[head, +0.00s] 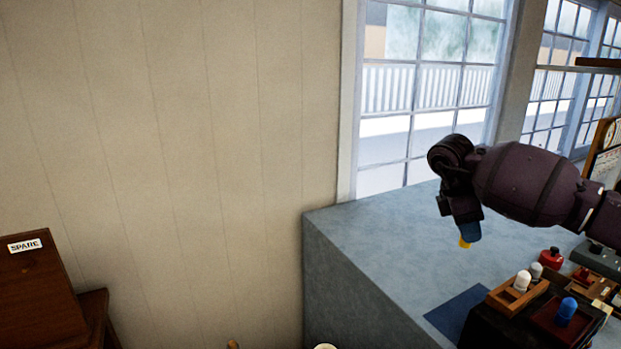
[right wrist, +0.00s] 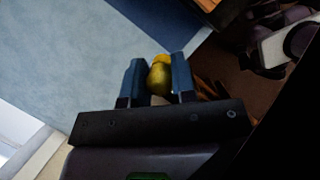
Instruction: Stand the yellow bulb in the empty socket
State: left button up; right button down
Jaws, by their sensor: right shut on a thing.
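My right gripper (head: 466,236) hangs fingers down above the blue-grey counter. It is shut on the yellow bulb (head: 464,243), whose lower tip shows below the blue fingers. In the right wrist view the yellow bulb (right wrist: 160,76) sits between the two blue fingers of the right gripper (right wrist: 158,78). A wooden holder (head: 501,298) stands below and to the right of it, with a white bulb (head: 522,281) in it. I cannot clearly make out the empty socket. My left gripper is not in view.
A blue bulb (head: 566,309) stands in a dark red tray (head: 548,320). A dark blue mat (head: 452,315) lies left. The left part of the counter (head: 365,245) is clear. A brown box marked SPARE (head: 40,300) is far left.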

jog(key=n+t, duration=0.1)
jog(key=n, duration=0.3)
jog(key=shift+t, duration=0.3)
jog(key=n+t, duration=0.2)
jog(key=n, duration=0.2)
jog(key=shift+a+n, duration=0.15)
jog(key=shift+n, duration=0.15)
jog(key=n, duration=0.3)
jog(key=shift+a+f+t+y, duration=0.1)
jog(key=shift+a+t+y, duration=0.1)
jog(key=shift+t+y, duration=0.2)
jog(key=s+a+f+m+g+y, duration=0.1)
jog(key=s+a+f+m+g, duration=0.2)
jog(key=m, duration=1)
jog(key=s+a+f+m+g+y, duration=0.2)
jog(key=s+a+f+m+g, duration=0.2)
jog(key=s+a+f+m, duration=0.6)
jog(key=a+m, duration=0.2)
jog(key=a, duration=0.1)
jog(key=shift+a+m+y, duration=0.2)
jog(key=shift+m+y, duration=0.1)
jog(key=shift+m, duration=0.1)
